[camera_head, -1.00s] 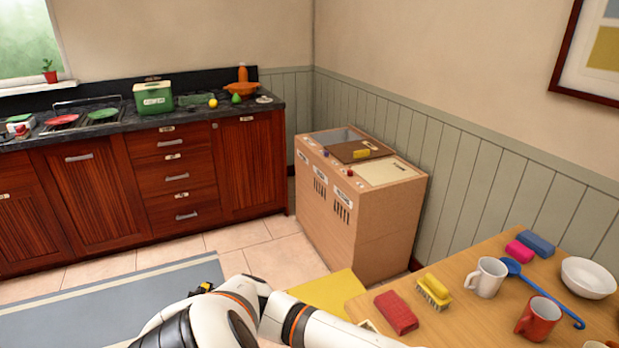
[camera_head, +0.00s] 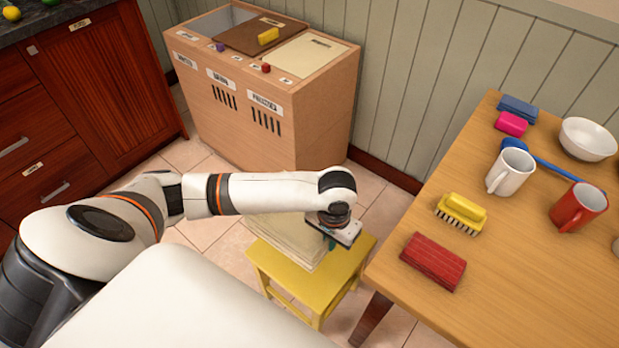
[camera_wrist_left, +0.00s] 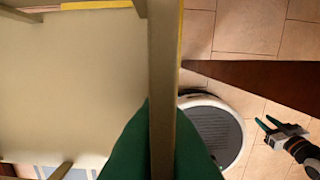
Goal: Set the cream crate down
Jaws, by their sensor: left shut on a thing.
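The cream crate (camera_head: 283,238) is at the yellow stool (camera_head: 340,275), over its top, partly hidden behind my left arm. Whether its base rests on the stool cannot be told. My left gripper (camera_head: 332,240) is at the crate's right side. In the left wrist view, its green fingers (camera_wrist_left: 162,140) are shut on the crate's wall, one on each side of the rim (camera_wrist_left: 163,60). The pale crate inside (camera_wrist_left: 70,85) fills the left of that view. My right gripper (camera_wrist_left: 267,123) shows there at the right, open and empty, apart from the crate.
A wooden table (camera_head: 520,270) stands right of the stool, with a red block (camera_head: 433,262), yellow brush (camera_head: 461,213), white mug (camera_head: 510,171), red mug (camera_head: 578,207) and bowl (camera_head: 588,139). A wooden cabinet unit (camera_head: 265,110) stands behind the stool. Tiled floor (camera_head: 205,230) shows left of it.

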